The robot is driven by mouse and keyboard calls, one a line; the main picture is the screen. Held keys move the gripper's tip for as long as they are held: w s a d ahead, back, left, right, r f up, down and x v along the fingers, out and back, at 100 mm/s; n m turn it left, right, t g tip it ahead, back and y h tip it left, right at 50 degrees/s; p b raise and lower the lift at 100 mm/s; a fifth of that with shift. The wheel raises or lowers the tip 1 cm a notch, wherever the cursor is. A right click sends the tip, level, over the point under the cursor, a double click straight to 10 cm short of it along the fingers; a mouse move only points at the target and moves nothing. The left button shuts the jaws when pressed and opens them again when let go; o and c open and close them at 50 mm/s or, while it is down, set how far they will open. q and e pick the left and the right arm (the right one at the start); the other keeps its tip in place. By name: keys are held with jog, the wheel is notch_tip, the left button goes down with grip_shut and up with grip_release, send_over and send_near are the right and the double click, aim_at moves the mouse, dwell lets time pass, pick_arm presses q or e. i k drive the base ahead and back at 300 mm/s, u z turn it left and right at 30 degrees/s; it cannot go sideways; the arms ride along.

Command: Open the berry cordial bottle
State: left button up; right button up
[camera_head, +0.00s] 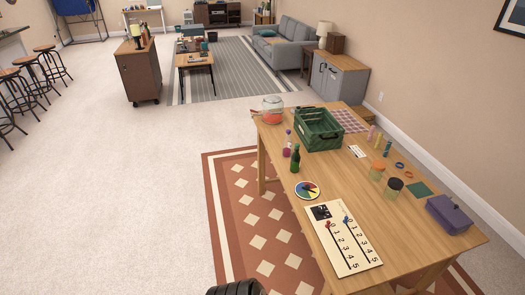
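A small clear bottle with pinkish-purple contents (287,150) stands upright near the left edge of the wooden table (335,190); from its colour it looks like the berry cordial bottle. Its top is light, but too small to tell the closure. A dark green bottle (295,160) stands upright just in front of it, to its right. Neither of my grippers is in view. A dark ribbed shape shows at the bottom edge; I cannot tell which part it is.
A green crate (318,143) stands behind and right of the bottles, with a glass bowl (272,115) farther back. A colour wheel (306,190) and number board (350,250) lie nearer. Jars (394,187) and a purple box (448,214) are right. Open floor lies left.

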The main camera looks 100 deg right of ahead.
aim_at(287, 143)
jog(key=z, duration=0.05)
jog(key=i, duration=0.25)
jog(key=z, duration=2.75)
jog(key=i, duration=1.65)
jog(key=z, duration=0.6)
